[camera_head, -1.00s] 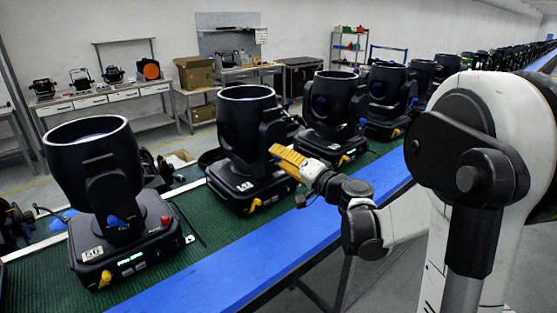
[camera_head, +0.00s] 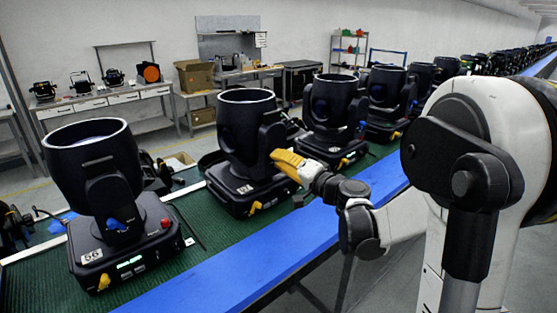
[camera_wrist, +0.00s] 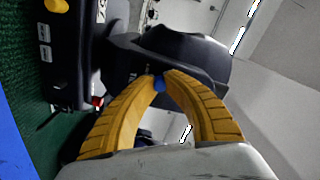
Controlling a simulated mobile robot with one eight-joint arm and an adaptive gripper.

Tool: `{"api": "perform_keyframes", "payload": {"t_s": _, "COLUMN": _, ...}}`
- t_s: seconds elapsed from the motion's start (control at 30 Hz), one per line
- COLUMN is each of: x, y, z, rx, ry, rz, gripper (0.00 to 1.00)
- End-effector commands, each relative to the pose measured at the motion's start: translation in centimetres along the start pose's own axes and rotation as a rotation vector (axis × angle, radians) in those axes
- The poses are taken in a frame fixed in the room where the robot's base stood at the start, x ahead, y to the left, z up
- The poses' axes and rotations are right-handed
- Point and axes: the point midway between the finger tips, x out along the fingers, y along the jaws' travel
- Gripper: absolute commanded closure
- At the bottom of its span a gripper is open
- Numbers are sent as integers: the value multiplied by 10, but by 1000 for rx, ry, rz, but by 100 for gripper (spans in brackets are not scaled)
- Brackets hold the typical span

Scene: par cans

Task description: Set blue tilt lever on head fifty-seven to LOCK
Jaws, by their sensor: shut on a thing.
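The second black moving head from the left (camera_head: 246,135) stands on the green conveyor. Its number label is too small to read surely, but it stands just after the head labelled 56. My gripper (camera_head: 276,155) reaches its yoke from the right with yellow fingers. In the wrist view, the curved fingers (camera_wrist: 160,76) meet at their tips on the small blue tilt lever (camera_wrist: 159,85). The lever is mostly covered by the tips, and its LOCK marking cannot be read. In the head view the fingers hide this lever.
Head 56 (camera_head: 101,190) stands at the left, with its own blue lever (camera_head: 117,223). A third head (camera_head: 334,118) stands close behind my gripper, with more heads beyond. The blue conveyor edge (camera_head: 240,275) runs below my arm. The floor at right is free.

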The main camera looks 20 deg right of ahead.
Motion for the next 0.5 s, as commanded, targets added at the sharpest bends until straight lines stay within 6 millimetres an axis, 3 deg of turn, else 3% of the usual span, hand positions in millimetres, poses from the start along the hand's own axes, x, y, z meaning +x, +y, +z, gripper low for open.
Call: {"api": "perform_keyframes", "payload": {"t_s": 0.5, "x": 0, "y": 3, "z": -13, "rx": 390, "ry": 1, "rz": 0, "gripper": 100}}
